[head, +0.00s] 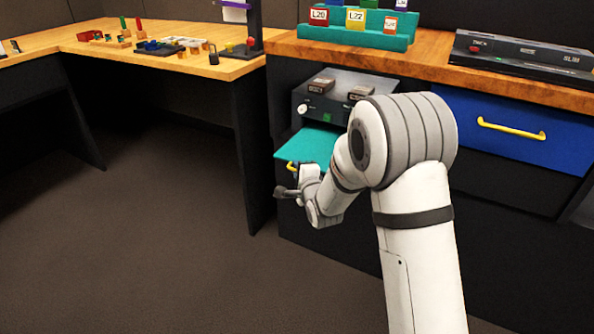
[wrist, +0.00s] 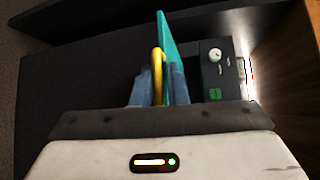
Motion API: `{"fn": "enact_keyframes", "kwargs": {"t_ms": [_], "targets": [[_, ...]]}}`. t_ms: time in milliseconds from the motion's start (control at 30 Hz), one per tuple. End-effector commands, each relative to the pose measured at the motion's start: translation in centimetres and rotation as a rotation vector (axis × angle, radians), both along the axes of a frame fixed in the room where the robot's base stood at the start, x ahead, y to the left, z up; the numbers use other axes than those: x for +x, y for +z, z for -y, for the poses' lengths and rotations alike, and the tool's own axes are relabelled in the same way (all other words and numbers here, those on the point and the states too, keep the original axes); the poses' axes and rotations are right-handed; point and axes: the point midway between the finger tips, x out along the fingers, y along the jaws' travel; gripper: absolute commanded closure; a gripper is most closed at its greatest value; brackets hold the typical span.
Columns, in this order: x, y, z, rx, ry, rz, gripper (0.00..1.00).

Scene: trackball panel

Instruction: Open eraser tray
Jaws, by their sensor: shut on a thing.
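The eraser tray appears to be the teal flat tray (head: 308,146), which sticks out from the front of the dark unit below the worktop. It also shows edge-on in the wrist view (wrist: 168,45). Its yellow handle (head: 292,168) is partly hidden by my arm in the head view. In the wrist view my gripper (wrist: 156,88) is shut on the yellow handle (wrist: 157,62), with one blue-grey finger on each side.
The dark unit (head: 318,106) has a white knob and a green button. A blue drawer (head: 520,130) with a yellow handle is at right. A wooden table (head: 100,45) with small items stands at left. The floor (head: 150,230) in front is clear.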

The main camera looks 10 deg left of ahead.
Motion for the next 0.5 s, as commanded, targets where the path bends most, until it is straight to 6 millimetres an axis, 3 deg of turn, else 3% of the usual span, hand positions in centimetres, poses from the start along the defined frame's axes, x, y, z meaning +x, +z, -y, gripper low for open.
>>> {"fn": "enact_keyframes", "kwargs": {"t_ms": [33, 67, 267, 500], "targets": [[-0.17, -0.8, 0.27, -0.004, -0.006, -0.019, 1.0], [-0.18, -0.81, 0.26, -0.004, -0.005, -0.019, 0.86], [-0.16, -0.64, 0.15, -0.003, -0.003, -0.015, 0.7], [-0.18, -0.32, 0.02, -0.002, -0.001, -0.008, 0.69]]}}
